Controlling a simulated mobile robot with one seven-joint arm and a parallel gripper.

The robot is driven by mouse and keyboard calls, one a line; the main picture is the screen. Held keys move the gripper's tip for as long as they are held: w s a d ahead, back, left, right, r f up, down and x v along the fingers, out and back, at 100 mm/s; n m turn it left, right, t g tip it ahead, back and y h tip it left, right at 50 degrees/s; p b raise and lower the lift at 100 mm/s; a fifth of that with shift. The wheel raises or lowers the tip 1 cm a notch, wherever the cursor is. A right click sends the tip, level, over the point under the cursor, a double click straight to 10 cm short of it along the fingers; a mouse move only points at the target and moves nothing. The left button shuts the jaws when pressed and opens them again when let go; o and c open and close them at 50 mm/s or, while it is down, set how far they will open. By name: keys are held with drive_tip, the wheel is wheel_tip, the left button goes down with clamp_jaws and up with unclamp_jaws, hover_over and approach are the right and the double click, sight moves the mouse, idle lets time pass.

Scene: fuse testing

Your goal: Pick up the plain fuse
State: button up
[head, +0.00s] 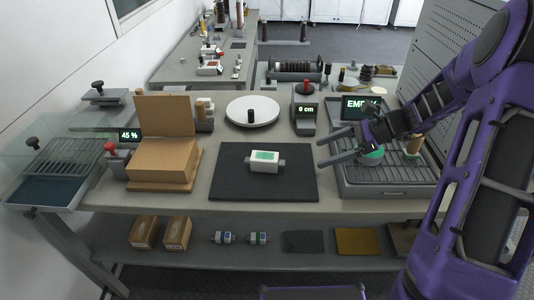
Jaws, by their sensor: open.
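A white fuse with a pale green label and grey end caps (264,161) lies on the dark mat (230,188) in the middle of the bench. Two smaller fuse-like parts lie on the lower shelf: a left one (223,237) and a right one (258,238), both with coloured bands. I cannot tell for sure which one is called plain. My gripper (324,152) is open and empty, to the right of the fuse on the mat and apart from it. Its fingers point left over the mat's right edge.
A metal rack tray (385,190) stands right of the mat, under my arm. A cardboard box (163,160) with a raised lid stands left. A white disc (252,112) and a "0 cm" display (305,109) stand behind. The mat around the fuse is clear.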

drive_tip(key=r+y, duration=0.1)
drive_tip(key=y, duration=0.1)
drive_tip(key=b, duration=0.1)
approach(265, 160)
drive_tip(key=a+f, duration=0.1)
drive_tip(key=a, duration=0.1)
drive_tip(key=w+a+f, duration=0.1)
drive_tip(key=f, duration=0.1)
drive_tip(key=shift+w+a, duration=0.1)
drive_tip(key=shift+a, duration=0.3)
drive_tip(key=shift+w+b+x, duration=0.2)
drive_tip(key=shift+b+x, duration=0.15)
drive_tip(key=shift+x, duration=1.2)
drive_tip(key=shift+w+b+x, duration=0.2)
drive_tip(key=shift+b+x, duration=0.15)
drive_tip(key=shift+x, duration=1.25)
drive_tip(key=shift+d, duration=0.15)
clamp_jaws()
